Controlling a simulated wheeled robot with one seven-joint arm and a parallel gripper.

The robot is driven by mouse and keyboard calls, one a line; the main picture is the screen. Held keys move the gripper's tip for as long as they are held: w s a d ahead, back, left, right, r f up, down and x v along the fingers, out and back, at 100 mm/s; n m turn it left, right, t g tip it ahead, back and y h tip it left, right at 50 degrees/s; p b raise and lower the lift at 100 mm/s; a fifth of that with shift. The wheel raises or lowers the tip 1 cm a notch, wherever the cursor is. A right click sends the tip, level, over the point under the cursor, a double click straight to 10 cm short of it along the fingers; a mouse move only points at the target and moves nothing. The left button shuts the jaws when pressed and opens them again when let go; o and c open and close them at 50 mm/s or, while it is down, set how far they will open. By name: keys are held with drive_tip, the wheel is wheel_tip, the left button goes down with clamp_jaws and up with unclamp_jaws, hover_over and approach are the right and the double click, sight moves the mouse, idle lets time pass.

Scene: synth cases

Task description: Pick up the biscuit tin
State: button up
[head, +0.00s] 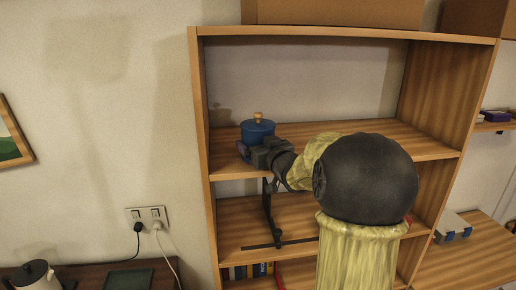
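A round blue tin with a blue lid and a wooden knob, which I take for the biscuit tin (258,130), stands upright on the upper shelf board, near its left side. My black gripper (256,150) is right in front of the tin at its lower part and hides its base. My arm reaches in from the right. I cannot tell whether the fingers touch the tin or how far apart they are.
The wooden shelf unit (196,130) has a left upright close to the tin. The upper board (405,140) is clear to the right. A black stand (268,215) is on the board below, above a row of books (245,272). Cardboard boxes (340,12) sit on top.

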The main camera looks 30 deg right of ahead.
sight(258, 113)
drive_tip(key=c, duration=0.8)
drive_tip(key=shift+o, duration=0.2)
drive_tip(key=shift+r, duration=0.1)
wheel_tip(258, 113, up, 10)
drive_tip(key=shift+b, duration=0.3)
